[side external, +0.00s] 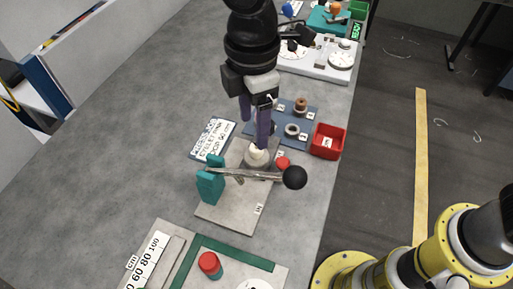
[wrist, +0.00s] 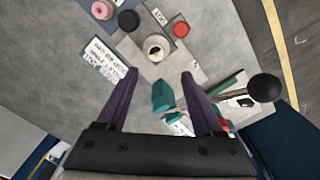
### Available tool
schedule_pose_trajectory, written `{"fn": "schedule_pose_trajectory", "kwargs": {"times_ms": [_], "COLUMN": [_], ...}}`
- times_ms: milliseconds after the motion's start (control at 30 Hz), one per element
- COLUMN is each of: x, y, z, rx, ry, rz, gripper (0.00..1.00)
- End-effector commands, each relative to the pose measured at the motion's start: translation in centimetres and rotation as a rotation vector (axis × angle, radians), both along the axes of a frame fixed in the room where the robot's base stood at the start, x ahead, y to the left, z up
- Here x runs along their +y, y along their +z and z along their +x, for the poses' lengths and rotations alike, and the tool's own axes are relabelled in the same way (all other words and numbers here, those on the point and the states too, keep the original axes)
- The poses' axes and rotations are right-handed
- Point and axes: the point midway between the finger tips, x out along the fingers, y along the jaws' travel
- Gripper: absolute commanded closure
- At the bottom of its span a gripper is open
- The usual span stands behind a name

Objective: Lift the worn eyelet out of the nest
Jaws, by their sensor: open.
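In the wrist view the eyelet (wrist: 157,46) shows from above as a pale ring with a dark centre. My gripper (side external: 254,134) is open and points down, with its purple fingers just above the nest in the side view. In the wrist view my gripper (wrist: 159,76) has nothing between its fingertips, and the eyelet lies beyond them. One finger partly covers the eyelet's surroundings in the side view.
A lever with a black ball (side external: 294,177) runs from a teal bracket (side external: 209,182) close in front of the nest. A red knob (side external: 282,163) is beside it. A blue mat (side external: 311,120) with rings and a red bin (side external: 328,140) lie behind. Bare table is at left.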

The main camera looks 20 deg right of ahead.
Motion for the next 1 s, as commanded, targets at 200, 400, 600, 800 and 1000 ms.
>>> {"fn": "schedule_pose_trajectory", "kwargs": {"times_ms": [200, 400, 600, 800, 1000], "x": [-0.1, -0.6, -0.9, -0.9, -0.9], "y": [-1.9, -4.0, -6.5, -7.1, -7.1], "z": [0.0, 0.4, 0.7, 0.7, 0.7], "rx": [-0.001, 0.003, 0.001, -0.001, -0.001], "ry": [-0.001, -0.003, -0.001, -0.001, -0.001], "rz": [0.001, -0.003, -0.001, 0.001, 0.001], "gripper": [0.31, 0.31, 0.31, 0.31, 0.44]}}
